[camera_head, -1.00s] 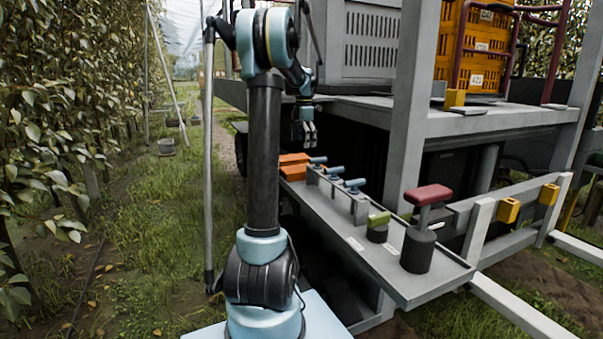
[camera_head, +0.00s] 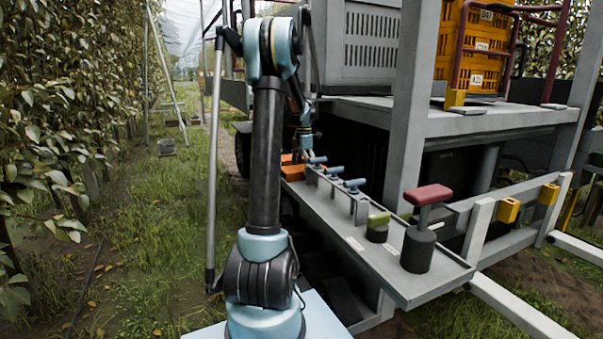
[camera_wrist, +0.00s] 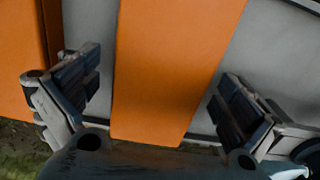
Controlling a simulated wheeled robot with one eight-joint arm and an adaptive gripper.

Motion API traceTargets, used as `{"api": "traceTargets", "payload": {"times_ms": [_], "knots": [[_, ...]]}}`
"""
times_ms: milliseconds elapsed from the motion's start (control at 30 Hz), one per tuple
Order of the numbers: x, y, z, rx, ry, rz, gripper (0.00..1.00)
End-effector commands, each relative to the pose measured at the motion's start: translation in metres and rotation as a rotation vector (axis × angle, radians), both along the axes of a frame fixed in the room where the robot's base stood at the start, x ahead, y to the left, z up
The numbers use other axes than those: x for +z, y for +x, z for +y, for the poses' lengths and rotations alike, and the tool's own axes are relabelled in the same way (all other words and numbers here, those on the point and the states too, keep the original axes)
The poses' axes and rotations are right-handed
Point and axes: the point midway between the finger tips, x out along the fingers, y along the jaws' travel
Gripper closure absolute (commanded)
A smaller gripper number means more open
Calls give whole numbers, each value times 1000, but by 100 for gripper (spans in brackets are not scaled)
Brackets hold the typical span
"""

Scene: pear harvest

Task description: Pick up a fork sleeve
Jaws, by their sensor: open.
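Two orange fork sleeves lie at the far end of the grey shelf, a nearer one (camera_head: 305,173) and a farther one (camera_head: 289,159) partly hidden by my gripper (camera_head: 302,147). In the wrist view my gripper (camera_wrist: 160,88) is open, with one orange sleeve (camera_wrist: 170,65) between its two fingers and a visible gap on each side. The other orange sleeve (camera_wrist: 18,70) is beyond the left finger. I cannot tell from the head view which of the two is between the fingers.
A grey post (camera_head: 403,130) rises beside the shelf.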

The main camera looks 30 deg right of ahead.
Motion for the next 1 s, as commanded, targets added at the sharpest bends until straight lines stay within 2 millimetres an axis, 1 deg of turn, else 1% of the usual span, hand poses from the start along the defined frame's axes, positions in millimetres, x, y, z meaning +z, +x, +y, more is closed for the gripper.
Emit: {"api": "traceTargets", "payload": {"times_ms": [233, 267, 300, 367, 400, 467, 500, 833, 933, 1000], "knots": [[-2, 0, 0, 0, 0, 0, 0], [-2, 0, 0, 0, 0, 0, 5], [-2, 0, 0, 0, 0, 0, 14], [-2, 0, 0, 0, 0, 0, 27], [-2, 0, 0, 0, 0, 0, 36], [-2, 0, 0, 0, 0, 0, 50], [-2, 0, 0, 0, 0, 0, 52], [0, 0, 0, 0, 0, -1, 52], [8, 0, 0, 0, 0, -1, 52], [19, 0, 0, 0, 0, 0, 52]]}}
